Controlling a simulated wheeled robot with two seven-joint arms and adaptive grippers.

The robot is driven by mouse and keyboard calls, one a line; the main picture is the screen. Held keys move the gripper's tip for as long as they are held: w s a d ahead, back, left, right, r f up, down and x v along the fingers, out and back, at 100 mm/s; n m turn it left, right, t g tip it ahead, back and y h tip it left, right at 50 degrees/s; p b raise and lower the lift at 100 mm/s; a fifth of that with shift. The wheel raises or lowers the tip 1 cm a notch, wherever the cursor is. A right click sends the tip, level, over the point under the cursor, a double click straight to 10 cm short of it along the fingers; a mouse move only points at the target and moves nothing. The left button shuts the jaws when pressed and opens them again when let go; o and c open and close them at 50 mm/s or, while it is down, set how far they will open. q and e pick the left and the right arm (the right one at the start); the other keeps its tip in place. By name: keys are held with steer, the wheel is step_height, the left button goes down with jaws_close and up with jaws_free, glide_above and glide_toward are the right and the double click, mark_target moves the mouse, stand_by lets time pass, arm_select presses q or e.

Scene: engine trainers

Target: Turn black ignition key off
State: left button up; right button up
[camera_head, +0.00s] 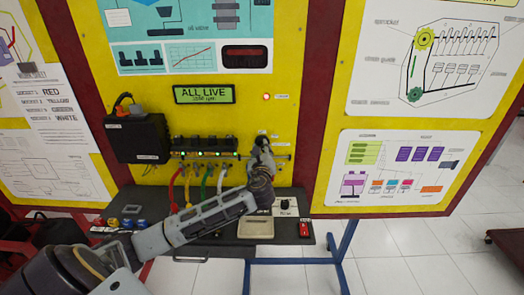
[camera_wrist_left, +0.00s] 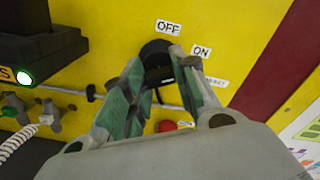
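The black ignition key (camera_wrist_left: 157,73) is on the yellow panel in the left wrist view, in front of a round black switch body below the OFF label (camera_wrist_left: 168,27) and left of the ON label (camera_wrist_left: 201,51). My left gripper (camera_wrist_left: 156,66) has its two fingers on either side of the key and appears shut on it. In the head view my left gripper (camera_head: 262,143) reaches the panel's lower right part and mostly hides the key. The display (camera_head: 205,94) reads ALL LIVE. My right gripper is not in view.
A row of sockets (camera_head: 204,146) with green lights and coloured cables lies left of the gripper. A red button (camera_wrist_left: 167,126) sits just below the key. A black box (camera_head: 138,139) is further left. A dark shelf (camera_head: 225,238) juts out below the panel.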

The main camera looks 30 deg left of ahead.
arm_select(q)
steer(key=shift+c, duration=1.1)
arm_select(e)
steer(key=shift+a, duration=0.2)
